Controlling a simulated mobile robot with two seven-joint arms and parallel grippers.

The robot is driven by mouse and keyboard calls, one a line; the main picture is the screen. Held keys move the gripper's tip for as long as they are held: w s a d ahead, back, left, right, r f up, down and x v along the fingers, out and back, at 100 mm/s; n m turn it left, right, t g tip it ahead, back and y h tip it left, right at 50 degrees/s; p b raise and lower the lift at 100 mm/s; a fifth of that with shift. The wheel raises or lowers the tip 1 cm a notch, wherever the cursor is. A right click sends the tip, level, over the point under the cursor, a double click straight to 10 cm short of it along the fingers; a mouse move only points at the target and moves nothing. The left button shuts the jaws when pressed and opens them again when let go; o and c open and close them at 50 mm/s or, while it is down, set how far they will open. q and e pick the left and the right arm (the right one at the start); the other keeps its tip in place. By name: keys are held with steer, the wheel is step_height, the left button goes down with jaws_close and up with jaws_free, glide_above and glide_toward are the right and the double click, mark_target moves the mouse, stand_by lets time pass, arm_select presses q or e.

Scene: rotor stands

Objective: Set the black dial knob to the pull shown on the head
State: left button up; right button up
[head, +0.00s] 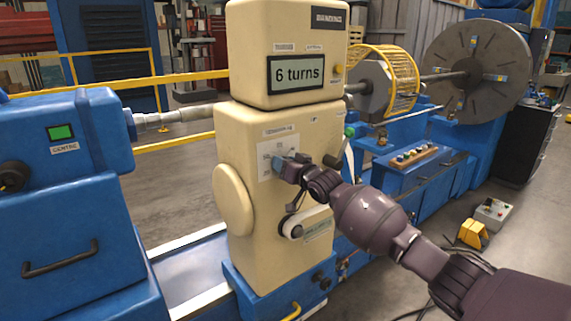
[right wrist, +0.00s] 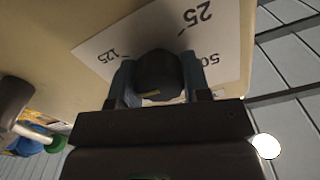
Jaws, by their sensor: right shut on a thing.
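The black dial knob (right wrist: 158,72) sits on a white scale plate (right wrist: 105,38) on the front of the cream head. In the right wrist view the plate shows the marks 25, 50 and 125, the 50 partly covered. My right gripper (right wrist: 157,82) is shut on the knob, one finger on each side. A short yellow line shows on the knob. In the head view my right gripper (head: 280,172) hides the knob and part of the plate. My left gripper is not in view.
A blue tailstock-like unit (head: 60,140) labelled CENTRE stands at the left. A lever (head: 305,222) sits below the plate on the cream body. A large grey disc (head: 475,65) and yellow cage (head: 390,80) are behind right. A control box (head: 492,212) lies on the floor at right.

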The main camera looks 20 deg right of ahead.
steer(key=n+p, duration=0.1)
steer(key=n, duration=0.5)
steer(key=shift+n, duration=0.3)
stand_by(0.4)
steer(key=o, duration=0.9)
steer(key=shift+s, duration=0.15)
steer(key=b+v, duration=0.1)
steer(key=v, duration=0.9)
steer(key=shift+s+d, duration=0.1)
steer(key=shift+s, duration=0.15)
